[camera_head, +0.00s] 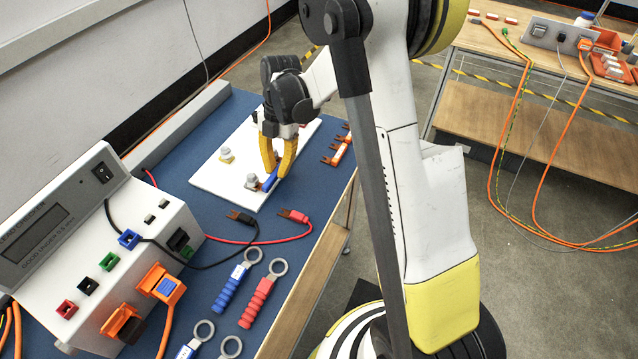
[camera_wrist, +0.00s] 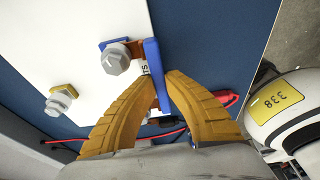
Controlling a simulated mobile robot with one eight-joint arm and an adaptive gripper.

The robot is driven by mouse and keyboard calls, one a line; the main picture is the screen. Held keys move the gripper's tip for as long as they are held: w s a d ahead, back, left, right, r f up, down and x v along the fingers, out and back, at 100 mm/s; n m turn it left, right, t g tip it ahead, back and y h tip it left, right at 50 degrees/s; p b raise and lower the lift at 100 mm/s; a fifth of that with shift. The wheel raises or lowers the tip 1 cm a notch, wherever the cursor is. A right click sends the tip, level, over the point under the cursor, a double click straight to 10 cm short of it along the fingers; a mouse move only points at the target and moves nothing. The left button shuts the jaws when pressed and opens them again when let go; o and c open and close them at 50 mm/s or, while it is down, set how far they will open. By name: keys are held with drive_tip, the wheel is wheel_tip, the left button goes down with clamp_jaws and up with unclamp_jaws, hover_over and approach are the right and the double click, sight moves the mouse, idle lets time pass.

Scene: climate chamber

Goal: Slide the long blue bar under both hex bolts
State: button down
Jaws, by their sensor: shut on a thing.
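My gripper (camera_head: 272,178) has yellow fingers and is shut on the long blue bar (camera_head: 270,182) at the near right edge of the white board (camera_head: 232,183). In the wrist view the blue bar (camera_wrist: 153,62) stands on edge between the fingertips (camera_wrist: 160,78). A grey hex bolt (camera_wrist: 117,58) lies just left of it, with copper-coloured and blue parts close around the bolt. This bolt also shows in the head view (camera_head: 251,180). Another hex bolt (camera_wrist: 59,101), on a brass-coloured base, stands farther left, apart from the bar; it also shows in the head view (camera_head: 226,155).
Copper-forked orange pieces (camera_head: 339,153) lie right of the board. A tester box (camera_head: 95,250) stands at the left front. Red and black leads (camera_head: 293,215) and blue and red ring-ended tools (camera_head: 258,303) lie in front of the board on the blue table.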

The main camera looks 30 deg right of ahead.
drive_tip(key=shift+w+a, duration=0.3)
drive_tip(key=shift+w, duration=0.15)
idle(1.1)
drive_tip(key=c, duration=1.5)
unclamp_jaws()
drive_tip(key=shift+f, duration=0.1)
drive_tip(key=shift+o, duration=0.2)
drive_tip(key=v, duration=1.2)
